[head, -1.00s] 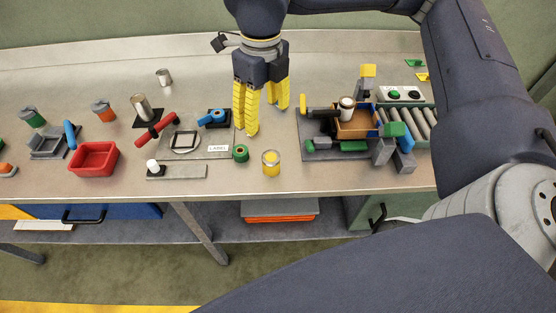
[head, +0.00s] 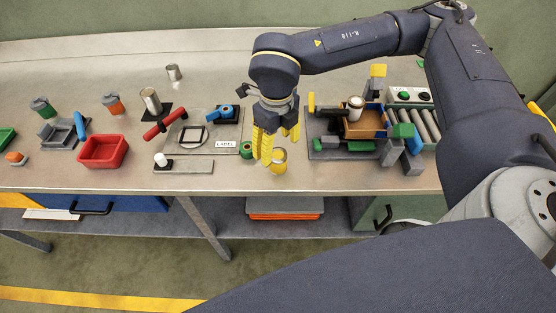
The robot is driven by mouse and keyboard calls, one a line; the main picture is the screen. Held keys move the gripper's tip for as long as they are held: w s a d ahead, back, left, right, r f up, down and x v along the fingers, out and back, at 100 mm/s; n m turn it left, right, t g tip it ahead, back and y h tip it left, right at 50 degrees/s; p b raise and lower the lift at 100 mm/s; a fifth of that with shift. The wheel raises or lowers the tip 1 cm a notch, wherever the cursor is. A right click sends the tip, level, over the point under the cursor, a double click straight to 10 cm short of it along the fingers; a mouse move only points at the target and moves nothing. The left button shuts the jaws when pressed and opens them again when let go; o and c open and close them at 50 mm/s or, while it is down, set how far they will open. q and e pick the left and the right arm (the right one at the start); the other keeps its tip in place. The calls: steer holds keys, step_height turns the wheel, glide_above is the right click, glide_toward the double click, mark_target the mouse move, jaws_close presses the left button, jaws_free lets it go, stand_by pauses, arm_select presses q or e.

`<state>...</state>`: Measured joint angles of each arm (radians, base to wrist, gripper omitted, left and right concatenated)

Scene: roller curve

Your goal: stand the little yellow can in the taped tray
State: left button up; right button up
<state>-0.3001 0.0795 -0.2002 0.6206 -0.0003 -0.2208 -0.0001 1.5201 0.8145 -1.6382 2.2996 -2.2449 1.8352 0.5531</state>
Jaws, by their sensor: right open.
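The little yellow can (head: 279,164) stands upright near the front edge of the bench, its upper part partly overlapped by my fingers. My right gripper (head: 278,148) is open, its yellow fingers pointing down close above and around the can's left and back; I cannot tell whether they touch it. A brown tray with blue edging (head: 362,131), which seems to be the taped tray, sits to the right on a dark base. A white-topped can (head: 355,106) stands in it. My left gripper is not in view.
Grey and green blocks (head: 392,152) crowd the tray's front right, beside a roller conveyor (head: 424,124). A black-and-yellow handled item (head: 322,110) lies at its left. A green ring (head: 247,149) is just left of the can. A red bin (head: 103,150) stands farther left.

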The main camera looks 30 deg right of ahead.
mark_target(278, 154)
steer(key=shift+d+f, duration=0.15)
steer(key=shift+f, duration=2.5)
steer(key=shift+c, duration=0.2)
steer(key=c, duration=1.4)
steer(key=shift+r, duration=0.1)
